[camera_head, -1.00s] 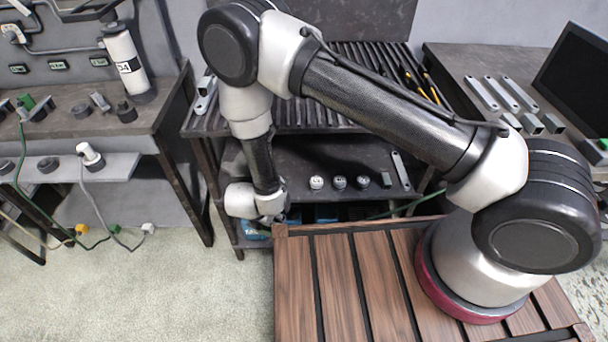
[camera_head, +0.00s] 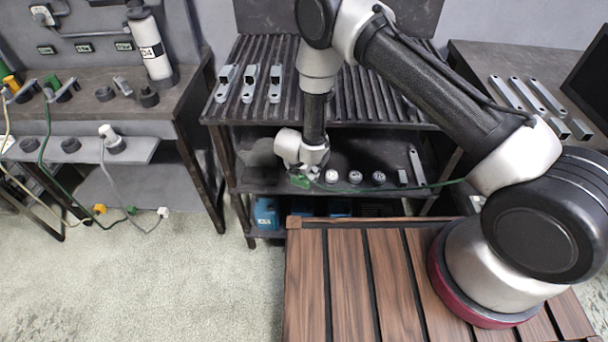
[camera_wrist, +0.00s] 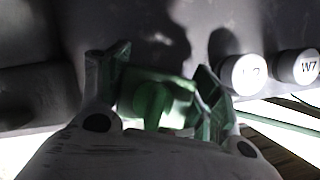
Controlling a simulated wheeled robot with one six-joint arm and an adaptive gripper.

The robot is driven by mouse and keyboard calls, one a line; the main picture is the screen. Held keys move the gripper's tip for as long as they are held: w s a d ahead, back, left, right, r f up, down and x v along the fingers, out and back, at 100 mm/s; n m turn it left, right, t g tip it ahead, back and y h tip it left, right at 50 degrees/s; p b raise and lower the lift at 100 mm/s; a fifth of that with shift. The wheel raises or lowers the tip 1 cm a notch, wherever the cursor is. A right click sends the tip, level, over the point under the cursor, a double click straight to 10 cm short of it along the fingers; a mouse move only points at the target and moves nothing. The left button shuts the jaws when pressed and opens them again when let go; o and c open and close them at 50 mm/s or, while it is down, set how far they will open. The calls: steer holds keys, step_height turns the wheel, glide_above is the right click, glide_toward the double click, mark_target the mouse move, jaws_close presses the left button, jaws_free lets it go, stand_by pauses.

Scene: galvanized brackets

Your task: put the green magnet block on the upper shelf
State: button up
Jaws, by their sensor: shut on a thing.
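My gripper (camera_head: 303,176) is in front of the shelf below the slatted top, left of the white round caps. In the wrist view, my gripper (camera_wrist: 158,95) is shut on the green magnet block (camera_wrist: 150,103), which sits between the two fingers. The green block also shows at the fingertips in the head view (camera_head: 300,182), small and partly hidden. A green cable (camera_head: 400,188) runs from near it to the right. The upper shelf (camera_head: 358,100) is the dark slatted top above my gripper, with several grey brackets (camera_head: 250,84) standing on its left part.
White caps (camera_head: 331,176) and a long grey bracket (camera_head: 417,166) are on the lower shelf (camera_head: 262,180). Blue bins (camera_head: 266,213) stand beneath it. A bench with cables and fittings (camera_head: 100,95) is at left. The slatted top has bare room right of its brackets.

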steer(key=shift+f, duration=0.25)
steer(key=o, duration=1.5)
steer(key=shift+f, duration=0.15)
steer(key=shift+o, duration=0.2)
steer(key=shift+s+a+r, duration=0.4)
steer(key=shift+s+r, duration=0.3)
steer(key=shift+s, duration=0.05)
steer(key=s+a, duration=0.4)
steer(key=s, duration=0.6)
steer(key=shift+a, duration=0.2)
steer(key=shift+w+a, duration=0.1)
